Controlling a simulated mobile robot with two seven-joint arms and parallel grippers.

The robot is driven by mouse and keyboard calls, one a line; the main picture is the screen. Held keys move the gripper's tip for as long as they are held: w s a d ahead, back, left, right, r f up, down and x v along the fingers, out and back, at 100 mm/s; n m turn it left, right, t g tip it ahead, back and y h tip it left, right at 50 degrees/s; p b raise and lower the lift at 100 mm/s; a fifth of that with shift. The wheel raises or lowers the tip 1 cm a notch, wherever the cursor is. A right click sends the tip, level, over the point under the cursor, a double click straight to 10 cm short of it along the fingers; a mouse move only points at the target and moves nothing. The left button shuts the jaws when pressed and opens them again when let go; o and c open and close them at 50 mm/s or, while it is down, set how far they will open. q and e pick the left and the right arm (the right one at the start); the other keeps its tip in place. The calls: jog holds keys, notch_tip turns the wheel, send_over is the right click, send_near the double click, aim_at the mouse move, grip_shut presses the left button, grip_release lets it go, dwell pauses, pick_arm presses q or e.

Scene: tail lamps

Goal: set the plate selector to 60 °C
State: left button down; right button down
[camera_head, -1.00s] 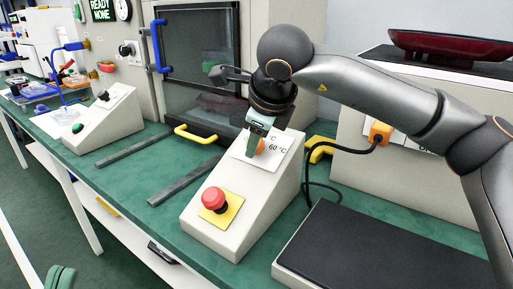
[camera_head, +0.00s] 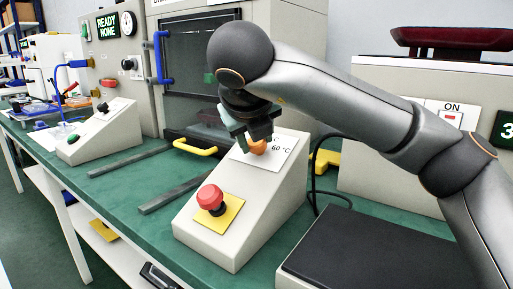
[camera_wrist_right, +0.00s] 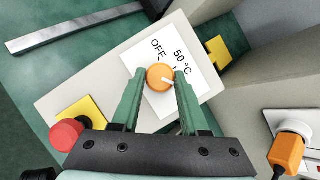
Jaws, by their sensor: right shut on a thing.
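The plate selector is an orange round knob (camera_head: 257,147) on a white label (camera_head: 277,153) on the sloped box. In the right wrist view the knob (camera_wrist_right: 160,77) sits between the green fingers of my right gripper (camera_wrist_right: 161,82), which is shut on it. My left gripper is not in view.
A red mushroom button (camera_head: 210,197) on a yellow plate (camera_head: 228,214) sits lower on the same box (camera_head: 239,240). A dark flat plate (camera_head: 365,255) lies to the right. An oven-like cabinet (camera_head: 201,80) with a yellow handle (camera_head: 195,147) stands behind.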

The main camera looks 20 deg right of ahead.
jog(key=shift+m, duration=0.5)
jog(key=shift+h+b, duration=0.3)
jog(key=shift+c, duration=2.1)
grip_release()
jog(key=p+v, duration=0.3)
jog(key=v, duration=0.9)
jog(key=shift+s+r+p, duration=0.15)
jog(key=shift+s+p, duration=0.05)
jog(key=shift+p, duration=0.15)
jog(key=shift+a, duration=0.1)
